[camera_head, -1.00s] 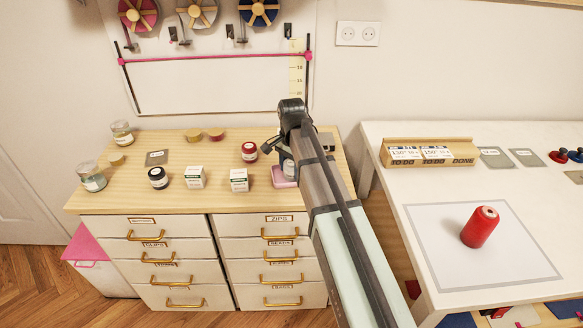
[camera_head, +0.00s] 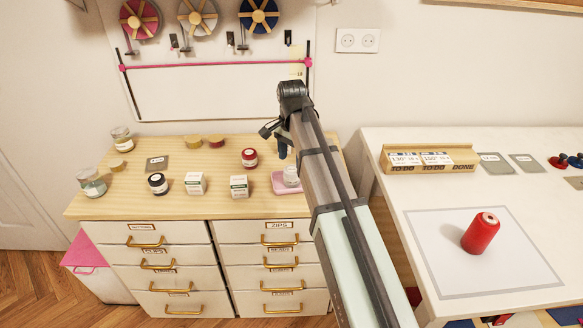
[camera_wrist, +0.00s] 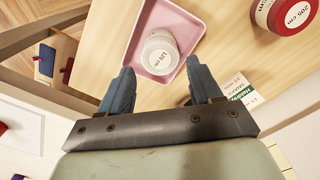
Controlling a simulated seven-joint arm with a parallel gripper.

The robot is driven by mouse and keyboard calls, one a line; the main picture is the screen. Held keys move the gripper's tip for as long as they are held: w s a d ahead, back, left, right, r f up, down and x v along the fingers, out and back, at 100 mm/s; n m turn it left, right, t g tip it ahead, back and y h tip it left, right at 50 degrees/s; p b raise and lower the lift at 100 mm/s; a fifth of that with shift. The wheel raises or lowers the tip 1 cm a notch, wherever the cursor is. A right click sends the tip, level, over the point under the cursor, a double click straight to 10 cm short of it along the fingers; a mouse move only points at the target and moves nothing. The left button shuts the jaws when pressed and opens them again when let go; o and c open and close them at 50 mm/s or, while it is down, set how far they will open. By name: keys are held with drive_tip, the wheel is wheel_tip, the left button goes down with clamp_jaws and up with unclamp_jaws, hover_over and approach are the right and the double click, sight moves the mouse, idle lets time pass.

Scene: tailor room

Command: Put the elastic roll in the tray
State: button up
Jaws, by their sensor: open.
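The pink tray (camera_head: 283,189) lies at the right front of the wooden cabinet top, partly hidden by my arm. A white roll (camera_head: 291,175) stands in it; this looks like the elastic roll. In the wrist view the roll (camera_wrist: 159,54) is labelled 120 cm and sits inside the rim of the tray (camera_wrist: 193,24), near the side towards my fingers. My gripper (camera_head: 282,148) is above and behind the tray. In the wrist view my gripper (camera_wrist: 160,92) is open and empty, its two blue fingers apart, with the roll ahead of the gap and free of them.
A red roll (camera_head: 249,157), a white box (camera_head: 239,187) and another white box (camera_head: 195,183) stand left of the tray. A dark jar (camera_head: 158,183) and glass jars are farther left. A white table (camera_head: 390,150) with a red spool (camera_head: 481,232) stands to the right.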

sight(291, 169)
drive_tip(key=shift+r, duration=2.55)
